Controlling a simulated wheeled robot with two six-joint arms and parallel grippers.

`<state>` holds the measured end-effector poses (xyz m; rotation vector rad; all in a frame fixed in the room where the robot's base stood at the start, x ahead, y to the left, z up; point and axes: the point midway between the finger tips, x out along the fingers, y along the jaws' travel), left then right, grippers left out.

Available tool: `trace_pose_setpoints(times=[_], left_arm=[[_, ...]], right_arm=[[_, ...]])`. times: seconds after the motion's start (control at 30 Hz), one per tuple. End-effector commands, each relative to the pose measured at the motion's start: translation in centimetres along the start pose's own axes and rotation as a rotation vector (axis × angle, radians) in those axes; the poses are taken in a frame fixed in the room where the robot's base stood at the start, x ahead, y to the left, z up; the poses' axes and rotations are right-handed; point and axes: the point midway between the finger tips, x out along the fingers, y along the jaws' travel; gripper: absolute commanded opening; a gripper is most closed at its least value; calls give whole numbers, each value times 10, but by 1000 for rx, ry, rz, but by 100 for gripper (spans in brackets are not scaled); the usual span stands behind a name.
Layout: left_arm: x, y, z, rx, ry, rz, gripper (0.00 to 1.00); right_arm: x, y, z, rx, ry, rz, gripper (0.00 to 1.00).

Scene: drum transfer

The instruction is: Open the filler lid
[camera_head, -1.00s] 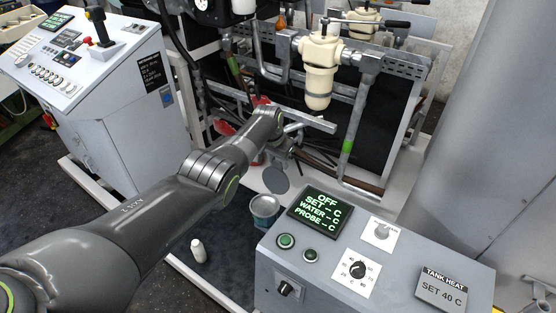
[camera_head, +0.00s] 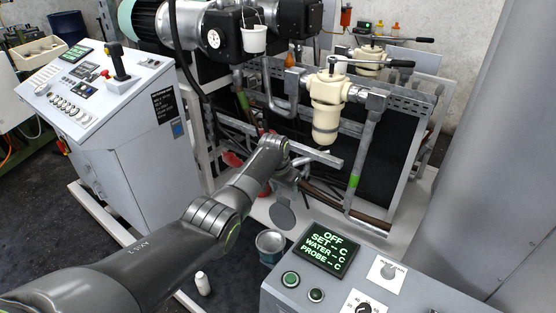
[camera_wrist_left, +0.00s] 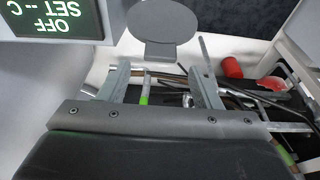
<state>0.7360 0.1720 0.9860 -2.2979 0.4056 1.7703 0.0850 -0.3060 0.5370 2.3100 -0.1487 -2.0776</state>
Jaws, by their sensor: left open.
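A round grey disc (camera_head: 283,217) lies low beside the pipe frame, just below my left gripper in the head view. It also shows in the left wrist view (camera_wrist_left: 165,22), with a short flat bracket on its near side. It may be the filler lid; I cannot tell for certain. My left gripper (camera_head: 288,176) is at the end of the arm, partly hidden by the wrist. In the left wrist view its two fingers (camera_wrist_left: 161,70) are apart, with nothing held between them. The disc is past the fingertips, with no clear contact. My right gripper is not in view.
The tank-heat control box (camera_head: 290,281) stands at the front right. A cream filter housing (camera_head: 326,105) and pipes stand behind the gripper. An open can (camera_head: 270,246) and a small white bottle (camera_head: 203,283) are on the floor. A control console (camera_head: 120,110) is at left.

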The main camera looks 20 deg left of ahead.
Motion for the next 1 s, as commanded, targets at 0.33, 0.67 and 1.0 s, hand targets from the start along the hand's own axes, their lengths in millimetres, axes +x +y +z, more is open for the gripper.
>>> trace_pose_setpoints(times=[0.33, 0.67, 1.0], left_arm=[[-45, 0, 0, 0, 2, -1, 58], [-98, 0, 0, 1, 2, -1, 58], [-131, 0, 0, 0, -1, 1, 58]], right_arm=[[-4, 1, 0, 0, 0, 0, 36], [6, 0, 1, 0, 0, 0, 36], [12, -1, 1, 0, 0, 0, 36]])
